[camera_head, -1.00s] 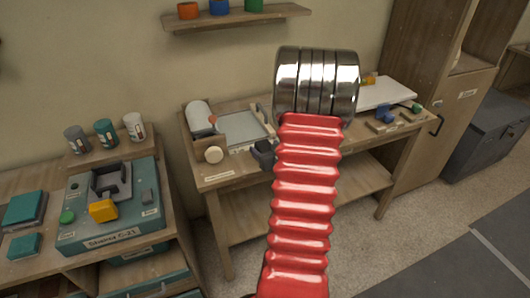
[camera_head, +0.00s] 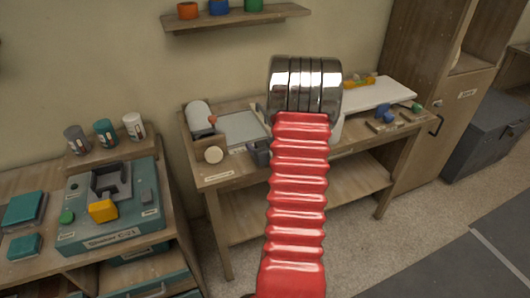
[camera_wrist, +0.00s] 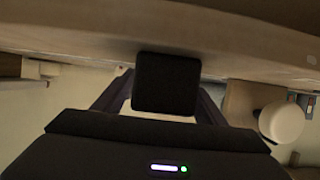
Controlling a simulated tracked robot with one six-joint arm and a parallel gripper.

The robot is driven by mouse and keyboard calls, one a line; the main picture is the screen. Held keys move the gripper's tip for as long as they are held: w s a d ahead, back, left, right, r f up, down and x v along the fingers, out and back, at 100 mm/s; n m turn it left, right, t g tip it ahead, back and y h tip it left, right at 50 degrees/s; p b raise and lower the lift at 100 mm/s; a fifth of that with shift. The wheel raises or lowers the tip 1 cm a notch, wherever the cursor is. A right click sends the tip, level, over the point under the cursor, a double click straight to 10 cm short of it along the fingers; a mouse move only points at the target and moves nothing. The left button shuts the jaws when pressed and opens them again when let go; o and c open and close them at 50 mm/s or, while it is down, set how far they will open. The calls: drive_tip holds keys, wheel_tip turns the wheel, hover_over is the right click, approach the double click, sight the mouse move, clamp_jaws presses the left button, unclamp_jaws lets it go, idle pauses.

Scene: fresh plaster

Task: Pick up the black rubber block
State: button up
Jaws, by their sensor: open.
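In the wrist view, a black square-faced form (camera_wrist: 166,83) with rounded corners fills the middle, in front of a wooden surface. I cannot tell whether it is the black rubber block or a part of my gripper. The dark arms of my gripper (camera_wrist: 165,95) show on both sides of it, and their tips are hidden. In the head view, a dark grey part of my gripper (camera_head: 258,153) shows at the front edge of the wooden bench (camera_head: 219,180), left of my red arm. My arm covers the middle of the bench. I make out no rubber block in the head view.
A grey tray (camera_head: 242,128) and a white roll (camera_head: 199,115) lie behind. Blue and wooden tools (camera_head: 383,113) lie on the right. A teal machine (camera_head: 110,205) stands left.

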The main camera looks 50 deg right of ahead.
drive_tip(key=c, duration=1.3)
drive_tip(key=shift+r, duration=0.1)
wheel_tip(320, 180, up, 10)
drive_tip(key=shift+f, duration=0.1)
idle(0.8)
